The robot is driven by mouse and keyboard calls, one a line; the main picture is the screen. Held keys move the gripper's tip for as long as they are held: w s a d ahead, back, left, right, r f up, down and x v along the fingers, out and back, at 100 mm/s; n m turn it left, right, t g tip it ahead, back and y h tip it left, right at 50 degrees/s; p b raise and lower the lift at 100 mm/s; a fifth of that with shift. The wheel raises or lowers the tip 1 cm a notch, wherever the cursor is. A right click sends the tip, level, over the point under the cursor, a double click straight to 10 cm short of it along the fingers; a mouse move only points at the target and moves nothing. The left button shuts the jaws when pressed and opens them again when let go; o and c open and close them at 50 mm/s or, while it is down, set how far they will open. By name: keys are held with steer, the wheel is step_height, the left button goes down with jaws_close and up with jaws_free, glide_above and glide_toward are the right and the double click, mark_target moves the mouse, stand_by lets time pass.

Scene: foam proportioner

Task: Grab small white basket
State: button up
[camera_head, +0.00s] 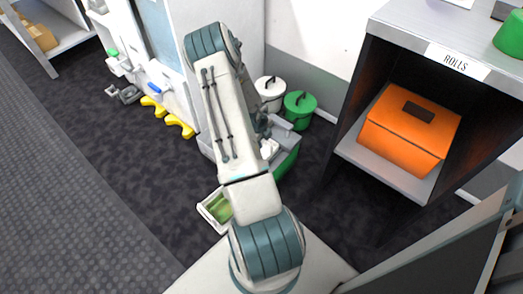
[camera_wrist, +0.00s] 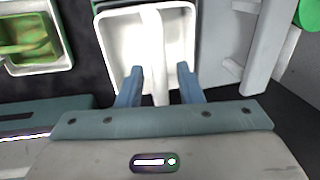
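A small white basket (camera_wrist: 121,42) with a pale bar or handle (camera_wrist: 156,50) along its middle is at the top centre of the wrist view. It looks empty. My gripper (camera_wrist: 159,77) is open, its two blue fingers at the basket's near edge. The bar runs between the fingers, with a gap on each side. I cannot tell whether either finger touches the basket. In the head view my arm hides most of this area; a small white piece (camera_head: 269,147) shows beside the arm, but I cannot tell whether it is the basket.
A white tray with green contents (camera_head: 217,209) is left of my arm; it also shows in the wrist view (camera_wrist: 37,66). A white bucket (camera_head: 270,92) and green bucket (camera_head: 299,108) stand behind. An orange box (camera_head: 408,130) sits in the right shelf. The floor at left is clear.

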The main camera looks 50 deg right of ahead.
jaws_close()
steer(key=shift+r, duration=0.1)
